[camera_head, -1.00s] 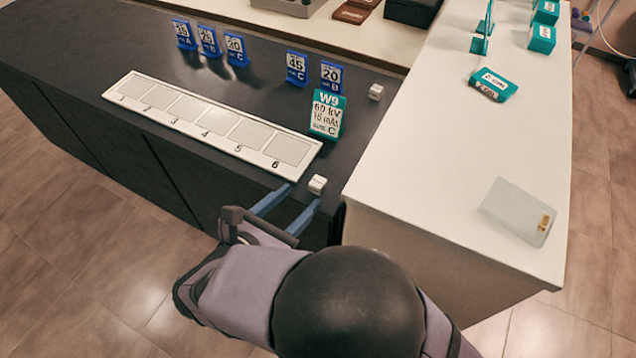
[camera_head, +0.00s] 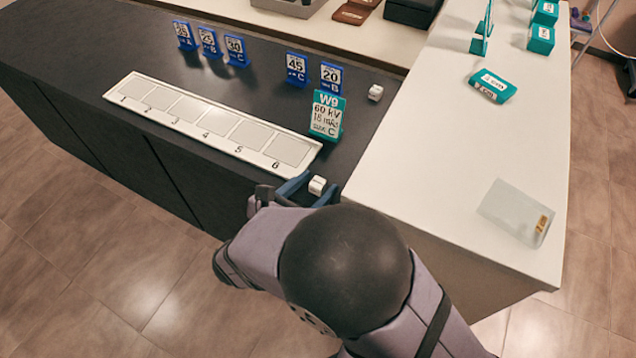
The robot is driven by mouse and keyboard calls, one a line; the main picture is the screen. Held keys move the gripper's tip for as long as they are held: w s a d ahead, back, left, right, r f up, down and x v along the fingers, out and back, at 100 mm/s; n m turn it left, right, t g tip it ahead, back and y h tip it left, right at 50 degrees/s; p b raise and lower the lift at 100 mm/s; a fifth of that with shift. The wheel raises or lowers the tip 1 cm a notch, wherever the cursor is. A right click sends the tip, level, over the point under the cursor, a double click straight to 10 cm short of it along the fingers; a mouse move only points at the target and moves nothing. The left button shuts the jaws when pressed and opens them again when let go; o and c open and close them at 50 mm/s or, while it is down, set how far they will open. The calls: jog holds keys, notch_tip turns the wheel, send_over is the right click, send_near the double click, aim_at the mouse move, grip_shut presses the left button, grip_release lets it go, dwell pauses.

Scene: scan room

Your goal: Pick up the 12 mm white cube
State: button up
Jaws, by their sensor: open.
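A small white cube (camera_head: 317,185) sits on the dark counter near its front edge, just right of the numbered strip. A second small white cube (camera_head: 375,92) sits farther back, beside the white counter; I cannot tell from the picture which one measures 12 mm. My gripper (camera_head: 314,188) is open, with its blue fingers on either side of the nearer cube. I cannot tell whether a finger touches it. My arm hides part of the gripper and the counter edge.
A white strip (camera_head: 130,105) with numbered grey squares lies on the dark counter. A teal W9 card (camera_head: 327,115) stands behind the nearer cube. Several blue cards, including one marked 45 (camera_head: 297,68), stand farther back. The raised white counter (camera_head: 440,165) is close on the right.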

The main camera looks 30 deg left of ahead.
aim_at(315, 187)
jog(key=shift+w, duration=0.1)
jog(key=c, duration=1.1)
jog(key=shift+c, duration=0.2)
notch_tip(315, 187, up, 10)
